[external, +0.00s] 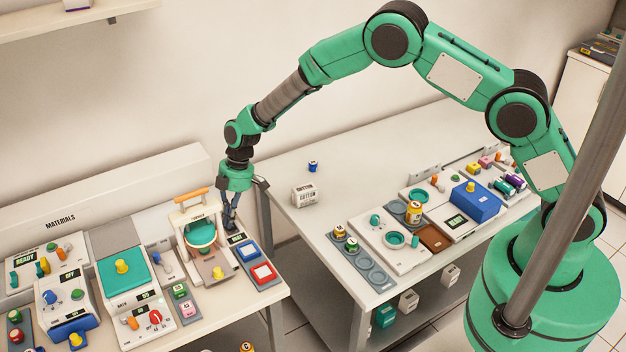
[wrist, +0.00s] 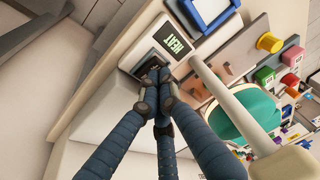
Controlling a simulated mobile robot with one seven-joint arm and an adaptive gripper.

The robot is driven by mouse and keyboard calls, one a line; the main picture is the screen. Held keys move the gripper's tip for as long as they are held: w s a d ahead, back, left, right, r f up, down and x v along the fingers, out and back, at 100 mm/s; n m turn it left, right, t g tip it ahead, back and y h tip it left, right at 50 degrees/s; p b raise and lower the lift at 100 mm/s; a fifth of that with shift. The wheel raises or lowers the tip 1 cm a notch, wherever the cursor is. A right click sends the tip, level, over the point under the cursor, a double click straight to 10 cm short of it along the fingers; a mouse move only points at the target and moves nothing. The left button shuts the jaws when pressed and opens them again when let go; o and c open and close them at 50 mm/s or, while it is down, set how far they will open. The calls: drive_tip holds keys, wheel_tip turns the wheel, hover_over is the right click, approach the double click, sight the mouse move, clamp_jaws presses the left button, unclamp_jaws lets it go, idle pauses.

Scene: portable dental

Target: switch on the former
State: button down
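The former (external: 186,218) is a cream machine with an orange handle and a teal round part, on the left bench in the external view. Its cream frame and teal part (wrist: 252,112) also show in the wrist view. A small display (wrist: 176,47) reads HEAT in green. Beside it is a dark switch (wrist: 143,66) in a recess, partly hidden by my fingertips. My gripper (external: 231,224) points down at the right side of the former. In the wrist view my gripper (wrist: 156,88) has its dark fingertips together at the switch, with nothing seen between them; contact is unclear.
Blue and red framed trays (external: 257,262) lie right of the former. A teal-topped machine (external: 122,270) stands to its left. A second table (external: 330,215) with several devices stands to the right. The wall is close behind the bench.

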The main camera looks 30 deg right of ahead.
drive_tip(key=shift+r, duration=0.15)
drive_tip(key=shift+w+r, duration=0.2)
drive_tip(key=shift+r, duration=0.35)
drive_tip(key=w+p+v, duration=0.1)
drive_tip(key=w+v, duration=0.1)
drive_tip(key=v, duration=1)
drive_tip(key=shift+w+a, duration=0.35)
drive_tip(key=shift+w, duration=0.05)
drive_tip(key=shift+r, duration=0.1)
